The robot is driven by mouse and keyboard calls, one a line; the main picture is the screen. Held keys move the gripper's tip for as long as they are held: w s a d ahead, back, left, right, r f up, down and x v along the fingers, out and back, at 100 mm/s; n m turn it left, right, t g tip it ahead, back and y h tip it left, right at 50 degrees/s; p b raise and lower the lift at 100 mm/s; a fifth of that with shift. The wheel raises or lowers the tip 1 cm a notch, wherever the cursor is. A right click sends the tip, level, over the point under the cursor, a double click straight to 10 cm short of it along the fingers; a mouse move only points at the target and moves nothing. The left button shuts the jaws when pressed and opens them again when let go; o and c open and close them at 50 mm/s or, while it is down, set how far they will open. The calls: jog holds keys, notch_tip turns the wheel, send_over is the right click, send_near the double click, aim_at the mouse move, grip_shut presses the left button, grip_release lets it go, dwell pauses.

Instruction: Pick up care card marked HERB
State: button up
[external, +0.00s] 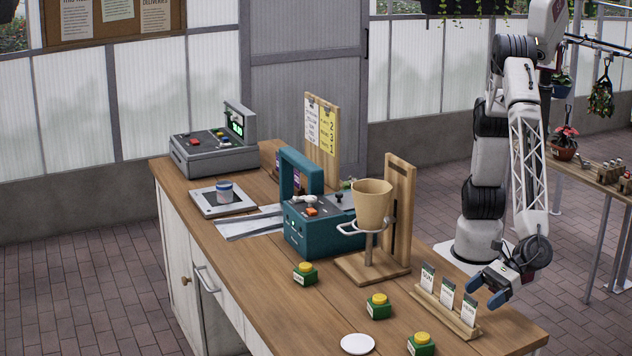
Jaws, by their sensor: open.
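Three small upright cards stand in a wooden holder (440,312) near the right front of the counter: a left card (427,279), a middle card (447,294) and a right card (468,311). Each is white with a dark top. Their lettering is too small to read surely, so I cannot tell which is marked HERB. My gripper (488,290) has blue fingertips and is open and empty. It hangs just behind and to the right of the right card, apart from the cards as far as I can tell.
Several green blocks with yellow tops, one of them here (378,306), and a white saucer (357,343) lie in front of the holder. A wooden stand (400,215) with a tan pot (372,204) rises to its left. A teal machine (318,228) stands farther left.

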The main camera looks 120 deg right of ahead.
aim_at(470, 304)
jog(key=shift+w+f, duration=0.25)
jog(key=shift+w, duration=0.4)
jog(key=shift+x, duration=2.6)
jog(key=shift+a+f, duration=0.1)
jog(key=c, duration=1)
